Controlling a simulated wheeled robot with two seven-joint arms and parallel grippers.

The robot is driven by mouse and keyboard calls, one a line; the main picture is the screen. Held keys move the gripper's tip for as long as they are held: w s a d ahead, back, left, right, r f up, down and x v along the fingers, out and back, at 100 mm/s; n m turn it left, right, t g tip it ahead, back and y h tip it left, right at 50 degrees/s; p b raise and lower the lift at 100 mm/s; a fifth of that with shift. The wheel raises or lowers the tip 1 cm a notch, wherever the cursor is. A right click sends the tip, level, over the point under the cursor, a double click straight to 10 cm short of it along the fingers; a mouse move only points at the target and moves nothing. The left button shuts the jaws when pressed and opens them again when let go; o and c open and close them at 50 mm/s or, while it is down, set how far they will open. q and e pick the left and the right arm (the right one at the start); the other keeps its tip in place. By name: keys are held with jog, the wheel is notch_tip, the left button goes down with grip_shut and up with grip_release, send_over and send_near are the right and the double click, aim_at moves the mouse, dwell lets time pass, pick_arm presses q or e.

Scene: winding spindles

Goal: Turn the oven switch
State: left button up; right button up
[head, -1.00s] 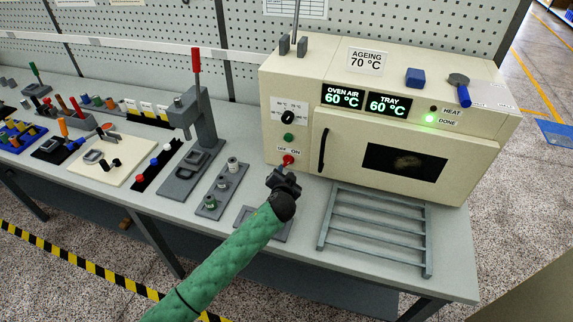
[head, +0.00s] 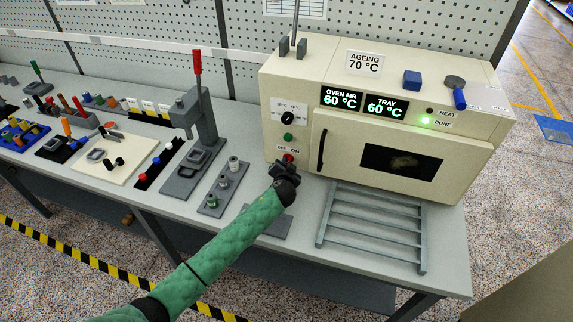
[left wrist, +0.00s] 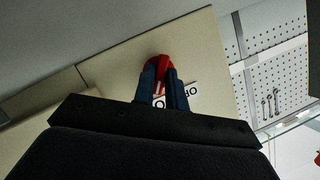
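The oven (head: 400,110) is a cream box at the back right of the bench. Its red switch (head: 289,157) sits low on the left front panel, below the OFF/ON label (head: 288,148). My left gripper (head: 283,168) is at the switch and partly covers it. In the left wrist view the red switch (left wrist: 160,62) is between the two dark fingertips (left wrist: 160,80), which close on it from both sides. Which way the switch points is hard to tell. My right gripper is out of view.
A grey rack (head: 372,228) lies in front of the oven. The black door handle (head: 321,150) is right of the switch. A green button (head: 288,137) and black dial (head: 288,118) sit above. A grey press with a red lever (head: 197,63) stands to the left.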

pick_arm(q)
grip_shut()
